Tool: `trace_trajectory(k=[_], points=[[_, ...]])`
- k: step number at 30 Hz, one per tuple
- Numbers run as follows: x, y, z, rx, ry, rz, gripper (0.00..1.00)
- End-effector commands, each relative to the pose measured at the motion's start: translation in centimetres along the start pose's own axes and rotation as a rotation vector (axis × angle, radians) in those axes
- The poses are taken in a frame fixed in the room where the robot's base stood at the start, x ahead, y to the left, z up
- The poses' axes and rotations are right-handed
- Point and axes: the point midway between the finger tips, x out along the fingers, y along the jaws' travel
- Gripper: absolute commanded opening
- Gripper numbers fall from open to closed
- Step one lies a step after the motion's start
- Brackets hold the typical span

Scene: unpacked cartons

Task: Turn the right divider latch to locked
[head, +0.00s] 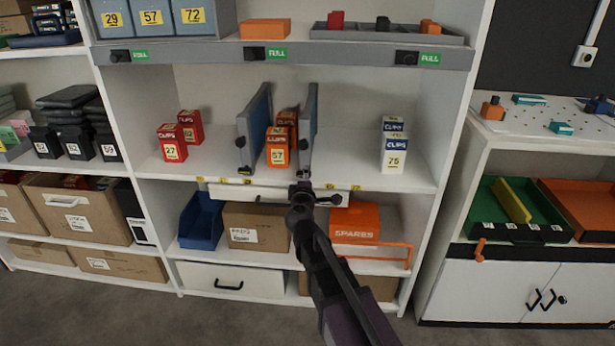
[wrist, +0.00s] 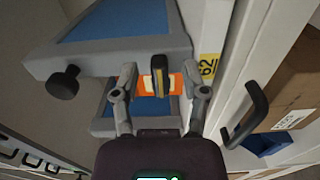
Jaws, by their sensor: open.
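The right divider is a blue panel in a grey frame (head: 309,128); it also fills the top of the wrist view (wrist: 125,20), with a black knob (wrist: 64,82) on its front edge. A dark latch lever with a yellow stripe (wrist: 160,74) shows at its lower end, between my fingers. The lever runs up and down in the wrist view, which is sideways across the shelf. My gripper (wrist: 163,90) is open, one finger on each side of the lever with visible gaps. In the head view my gripper (head: 301,188) hides the latch.
The left divider (head: 258,125) stands beside several orange boxes (head: 278,147). Red boxes (head: 172,143) and white CLIPS boxes (head: 394,152) stand further out. A yellow 62 label (wrist: 208,66) is on the shelf edge. Below are a blue bin (head: 201,220) and an orange SPARES bin (head: 354,222).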

Motion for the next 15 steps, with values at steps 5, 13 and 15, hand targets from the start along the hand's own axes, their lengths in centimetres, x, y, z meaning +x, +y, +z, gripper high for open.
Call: trace_trajectory(k=[5,13,15], points=[[-2.4,0.0,0.1,0.000,0.000,0.000,0.57],[-6.8,0.0,0.1,0.000,0.001,0.000,0.57],[-7.8,0.0,0.1,0.000,0.002,0.000,0.57]])
